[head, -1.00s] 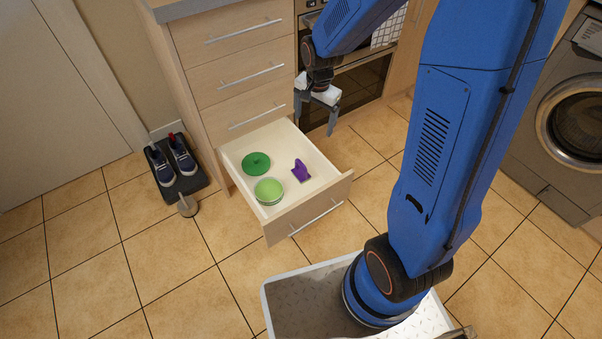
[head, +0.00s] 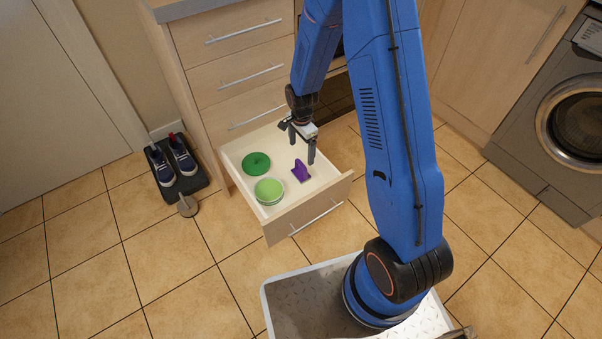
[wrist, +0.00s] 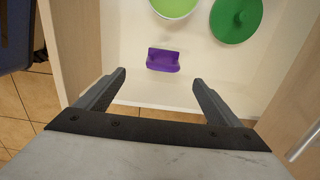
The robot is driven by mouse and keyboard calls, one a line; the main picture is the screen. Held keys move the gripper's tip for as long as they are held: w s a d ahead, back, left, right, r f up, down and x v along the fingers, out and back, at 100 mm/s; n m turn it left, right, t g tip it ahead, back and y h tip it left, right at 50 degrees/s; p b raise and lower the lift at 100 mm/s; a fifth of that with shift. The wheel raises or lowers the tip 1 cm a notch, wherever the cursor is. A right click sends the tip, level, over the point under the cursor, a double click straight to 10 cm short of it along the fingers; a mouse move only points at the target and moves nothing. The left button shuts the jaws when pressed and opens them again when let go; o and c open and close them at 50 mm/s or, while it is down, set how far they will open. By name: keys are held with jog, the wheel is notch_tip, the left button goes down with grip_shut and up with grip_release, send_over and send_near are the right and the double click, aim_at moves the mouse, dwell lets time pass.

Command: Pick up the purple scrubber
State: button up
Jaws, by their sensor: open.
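The purple scrubber (head: 300,171) lies in the open bottom drawer (head: 326,191), towards its right side. It also shows in the wrist view (wrist: 163,60), beyond the fingertips and roughly midway between them. My gripper (head: 301,152) is above the drawer, pointing down, with its fingers apart and nothing between them. In the wrist view the gripper (wrist: 159,77) is open too. The fingers are apart from the scrubber; the exact height above it is hard to tell.
A dark green lid-like disc (head: 256,163) and a light green round container (head: 268,190) share the drawer, left of the scrubber. Shoes on a dark mat (head: 193,183) stand left of the cabinet. A washing machine (head: 570,125) is at the far right.

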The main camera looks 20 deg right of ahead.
aim_at(302, 164)
notch_tip(302, 164, down, 9)
jog(key=shift+r, duration=0.1)
jog(key=shift+w+f, duration=0.2)
jog(key=shift+f, duration=1.15)
jog(key=shift+w+f, duration=0.2)
jog(key=shift+f, duration=1.15)
jog(key=shift+c, duration=0.5)
jog(key=c, duration=1.1)
jog(key=shift+r, duration=0.1)
notch_tip(302, 164, up, 10)
jog(key=shift+f, duration=0.1)
